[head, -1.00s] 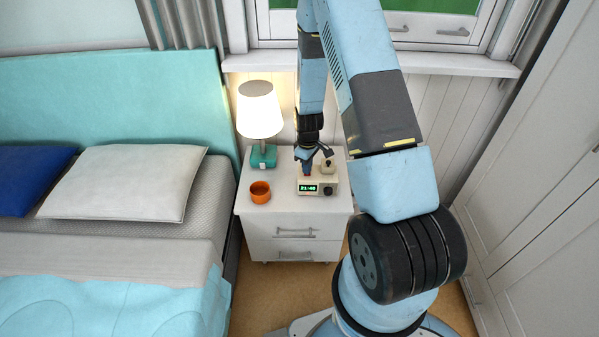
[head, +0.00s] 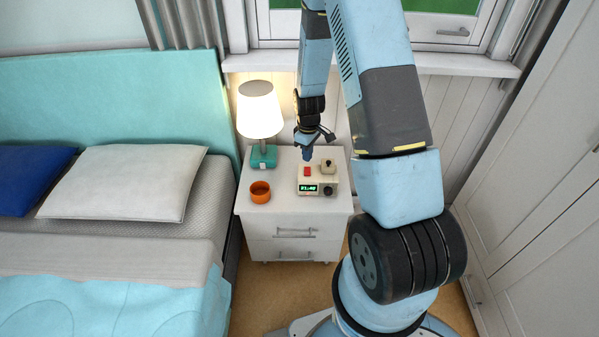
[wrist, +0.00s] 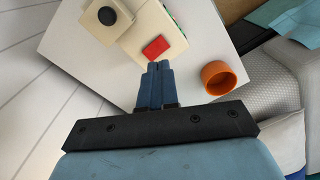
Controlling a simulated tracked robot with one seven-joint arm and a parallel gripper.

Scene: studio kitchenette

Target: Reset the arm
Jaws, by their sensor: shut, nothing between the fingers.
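My gripper (head: 307,154) is shut and empty, pointing down above the back of the white nightstand (head: 278,222). In the wrist view my gripper (wrist: 157,68) shows its two blue fingers together, just short of the red button in the picture. The cream alarm clock (head: 316,189) stands on the nightstand below and in front of the fingers, its green display lit. The red button (head: 307,171) on its top is in plain view, and the fingers are apart from it.
An orange cup (head: 260,192) stands left of the clock. A lit lamp (head: 260,115) with a teal base is at the back left of the nightstand. The bed (head: 110,250) is at left, a window sill (head: 450,63) behind, and white cupboard doors (head: 530,170) at right.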

